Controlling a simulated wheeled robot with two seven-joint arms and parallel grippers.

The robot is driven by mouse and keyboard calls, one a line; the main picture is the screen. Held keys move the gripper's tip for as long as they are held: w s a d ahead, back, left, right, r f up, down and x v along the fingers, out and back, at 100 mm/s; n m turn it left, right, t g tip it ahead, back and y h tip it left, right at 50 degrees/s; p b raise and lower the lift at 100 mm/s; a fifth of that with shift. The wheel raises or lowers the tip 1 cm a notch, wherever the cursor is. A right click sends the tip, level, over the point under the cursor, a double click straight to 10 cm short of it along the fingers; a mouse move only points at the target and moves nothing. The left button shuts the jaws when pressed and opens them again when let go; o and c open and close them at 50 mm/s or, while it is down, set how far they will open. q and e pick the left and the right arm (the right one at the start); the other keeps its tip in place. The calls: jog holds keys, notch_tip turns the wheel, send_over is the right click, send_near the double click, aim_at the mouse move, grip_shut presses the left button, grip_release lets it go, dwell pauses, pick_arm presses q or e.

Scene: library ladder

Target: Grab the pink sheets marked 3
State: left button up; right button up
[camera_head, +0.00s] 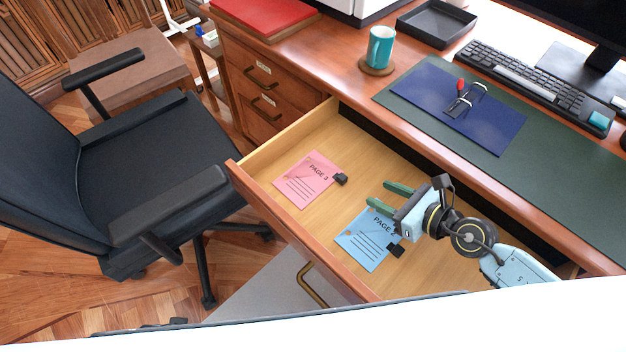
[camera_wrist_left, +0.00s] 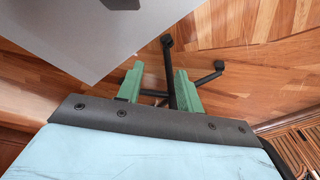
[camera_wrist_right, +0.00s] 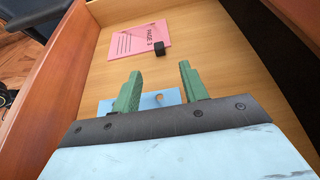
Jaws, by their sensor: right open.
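The pink sheets (camera_head: 305,181), printed PAGE 3, lie flat in the open drawer toward its left end, with a black clip on their right edge. They also show in the right wrist view (camera_wrist_right: 138,42), ahead of the fingers. My right gripper (camera_head: 393,194) is open and empty over the drawer, to the right of the pink sheets and apart from them. Blue sheets (camera_head: 366,244) with a black clip lie below it, partly hidden by the gripper. My left gripper (camera_wrist_left: 160,88) shows in its wrist view, open and empty above the floor; the head view does not show it.
The drawer's front wall (camera_head: 290,232) and the desk edge bound the space. A teal mug (camera_head: 380,48) on a coaster, a navy folder (camera_head: 458,104) and a keyboard (camera_head: 520,80) are on the desk. A black chair (camera_head: 150,150) stands left of the drawer.

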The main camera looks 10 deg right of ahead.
jog(key=b, duration=0.1)
send_near(341, 176)
jog(key=x, duration=0.3)
jog(key=shift+d, duration=0.15)
jog(key=b+x, duration=0.1)
jog(key=x, duration=0.4)
jog(key=shift+b, duration=0.4)
jog(key=shift+w+a+f, duration=0.15)
jog(key=shift+w+a, duration=0.05)
pick_arm(q)
jog(key=w+d+r, duration=0.3)
jog(key=r, duration=0.3)
jog(key=shift+w+r+t, duration=0.2)
jog(key=shift+r+t, duration=0.05)
jog(key=shift+t, duration=0.05)
pick_arm(e)
grip_shut()
pick_arm(q)
jog(key=shift+d, duration=0.1)
